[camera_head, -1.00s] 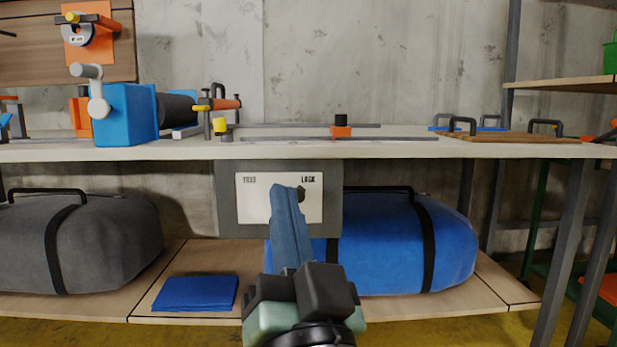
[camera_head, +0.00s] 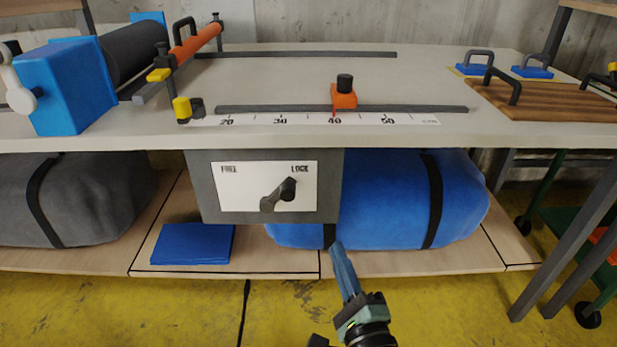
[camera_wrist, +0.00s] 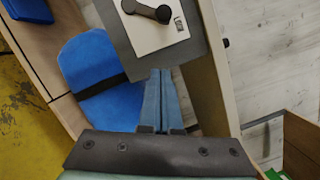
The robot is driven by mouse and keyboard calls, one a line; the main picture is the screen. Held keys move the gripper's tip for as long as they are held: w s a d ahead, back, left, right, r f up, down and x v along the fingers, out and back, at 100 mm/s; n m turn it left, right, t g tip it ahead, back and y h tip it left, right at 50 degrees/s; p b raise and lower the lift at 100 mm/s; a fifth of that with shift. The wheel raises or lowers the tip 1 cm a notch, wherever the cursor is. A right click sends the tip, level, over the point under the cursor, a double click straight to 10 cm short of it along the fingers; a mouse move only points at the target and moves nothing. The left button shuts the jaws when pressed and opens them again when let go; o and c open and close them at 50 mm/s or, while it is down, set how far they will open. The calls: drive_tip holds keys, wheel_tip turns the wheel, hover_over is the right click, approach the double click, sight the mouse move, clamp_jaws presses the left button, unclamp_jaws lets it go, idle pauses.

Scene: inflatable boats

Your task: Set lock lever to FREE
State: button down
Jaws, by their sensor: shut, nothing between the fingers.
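The lock lever (camera_head: 278,195) is a dark lever on a white plate (camera_head: 245,190) fixed to a grey box (camera_head: 328,208) under the bench top. The plate reads FREE at upper left and LOCK at upper right. The lever slants, its thick end at upper right beneath LOCK and its other end at lower left. My gripper (camera_head: 338,246) is below and right of the box, its blue fingers shut and empty, apart from the lever. In the wrist view the lever (camera_wrist: 148,11) lies beyond the fingertips (camera_wrist: 161,72).
A blue bag (camera_head: 385,200) lies on the lower shelf behind my fingers, with a grey bag (camera_head: 95,195) at left and a folded blue cloth (camera_head: 193,244) between. The bench edge (camera_head: 400,141) overhangs the box. An orange slider (camera_head: 344,98) sits on a rail above.

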sight(277, 199)
drive_tip(key=shift+f, duration=0.1)
idle(0.3)
drive_tip(key=w+a+r, duration=0.3)
drive_tip(key=w+a, duration=0.2)
drive_tip(key=w, duration=0.4)
drive_tip(key=shift+w+a+b, duration=0.35)
drive_tip(key=shift+b, duration=0.05)
drive_tip(key=shift+r, duration=0.15)
drive_tip(key=shift+a+r+n+p, duration=0.1)
drive_tip(key=shift+r+n+p, duration=0.1)
drive_tip(key=shift+n+p, duration=0.15)
